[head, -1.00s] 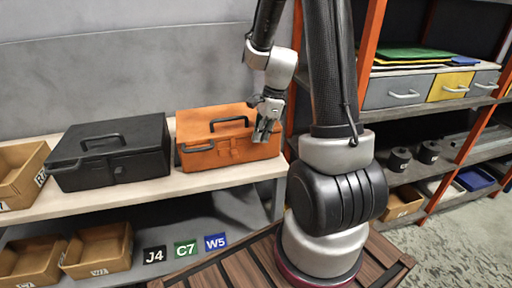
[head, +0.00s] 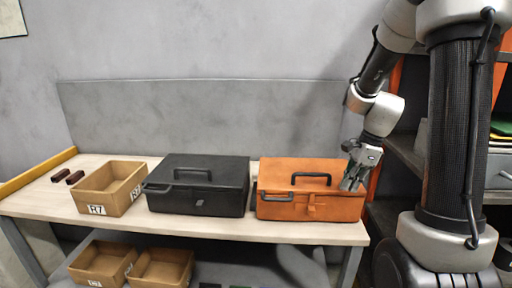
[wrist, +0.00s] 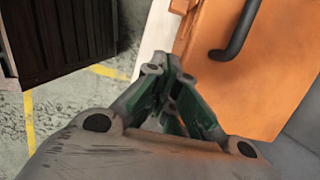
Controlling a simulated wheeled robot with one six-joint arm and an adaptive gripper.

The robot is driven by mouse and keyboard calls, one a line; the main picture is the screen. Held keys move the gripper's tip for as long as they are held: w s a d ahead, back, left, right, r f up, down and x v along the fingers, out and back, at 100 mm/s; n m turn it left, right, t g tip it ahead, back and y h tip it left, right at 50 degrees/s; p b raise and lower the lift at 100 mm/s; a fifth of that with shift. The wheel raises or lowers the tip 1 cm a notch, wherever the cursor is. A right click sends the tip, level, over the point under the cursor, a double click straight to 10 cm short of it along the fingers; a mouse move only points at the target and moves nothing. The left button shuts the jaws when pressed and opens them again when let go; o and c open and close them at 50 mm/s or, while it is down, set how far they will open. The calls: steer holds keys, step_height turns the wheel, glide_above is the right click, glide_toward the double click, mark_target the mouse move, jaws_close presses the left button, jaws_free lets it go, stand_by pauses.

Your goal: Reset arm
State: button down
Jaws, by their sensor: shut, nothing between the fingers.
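My gripper (head: 350,184) is at the right in the head view, its fingers pointing down by the right end of the orange toolbox (head: 284,206). The fingers are shut with nothing between them. In the wrist view the gripper (wrist: 166,82) shows from behind, with the orange toolbox (wrist: 250,95) and its dark handle beyond it at the right. I cannot tell whether the fingers touch the toolbox. My arm stands at the right of the head view, folded above the gripper.
A black toolbox (head: 200,200) and a cardboard bin (head: 100,205) stand on the workbench (head: 190,227), with two small dark red pieces (head: 66,175) at its left end. More bins (head: 160,268) sit on the shelf below. A rack with drawers (head: 500,165) stands behind my arm at right.

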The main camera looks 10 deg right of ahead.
steer(key=s+a+r+n+t+h, duration=0.1)
steer(key=s+a+r+n, duration=0.1)
steer(key=s+r+n, duration=0.5)
steer(key=s+a+r+n+t+h, duration=0.1)
steer(key=s+a+r+n+t, duration=0.1)
steer(key=s+r+n, duration=0.6)
steer(key=s+n, duration=0.3)
steer(key=n, duration=0.2)
steer(key=shift+a+n+t+h, duration=0.25)
steer(key=shift+n+t+h, duration=0.05)
steer(key=shift+n+h, duration=0.1)
steer(key=shift+r, duration=0.1)
